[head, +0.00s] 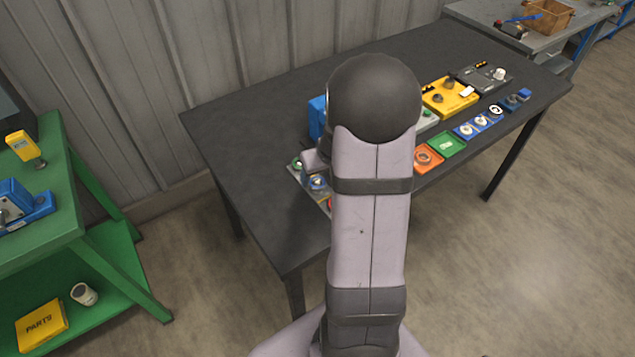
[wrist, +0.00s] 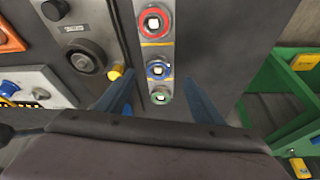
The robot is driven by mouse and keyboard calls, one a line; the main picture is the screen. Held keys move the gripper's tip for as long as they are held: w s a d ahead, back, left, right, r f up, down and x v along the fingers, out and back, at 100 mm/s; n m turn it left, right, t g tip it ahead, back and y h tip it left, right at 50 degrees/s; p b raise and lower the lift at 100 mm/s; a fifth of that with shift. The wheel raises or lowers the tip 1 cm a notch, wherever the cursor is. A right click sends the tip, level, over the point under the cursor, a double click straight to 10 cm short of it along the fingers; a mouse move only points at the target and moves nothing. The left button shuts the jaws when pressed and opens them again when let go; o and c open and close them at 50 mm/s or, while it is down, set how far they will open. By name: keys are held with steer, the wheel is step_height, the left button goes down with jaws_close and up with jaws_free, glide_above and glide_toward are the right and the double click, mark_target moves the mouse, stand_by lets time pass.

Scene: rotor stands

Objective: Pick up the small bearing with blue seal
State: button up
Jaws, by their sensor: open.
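The small bearing with blue seal (wrist: 151,71) sits in the wrist view on a grey plate (wrist: 141,60), in the middle of a row of three. A bearing with a red seal (wrist: 142,24) is above it and a smaller one with a green seal (wrist: 154,97) is below it. My gripper (wrist: 159,79) is open. Its two blue fingers stand apart on either side of the row, and nothing is held between them. In the head view the blue-sealed bearing (head: 318,183) shows at the left of my arm, which hides my gripper's fingers.
Left of the row in the wrist view are a grey block with a black ring (wrist: 87,57) and a yellow knob (wrist: 115,72). The dark table (head: 255,120) has free room at its left. A green bench (head: 40,215) stands further left.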

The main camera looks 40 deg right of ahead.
mark_target(318, 182)
steer(key=shift+f, duration=0.1)
steer(key=shift+d+p+x, duration=0.15)
steer(key=shift+p+x, duration=0.05)
steer(key=shift+x, duration=1.05)
steer(key=shift+d+p+x, duration=0.15)
steer(key=shift+x, duration=1.1)
steer(key=shift+w, duration=0.1)
steer(key=c, duration=1.2)
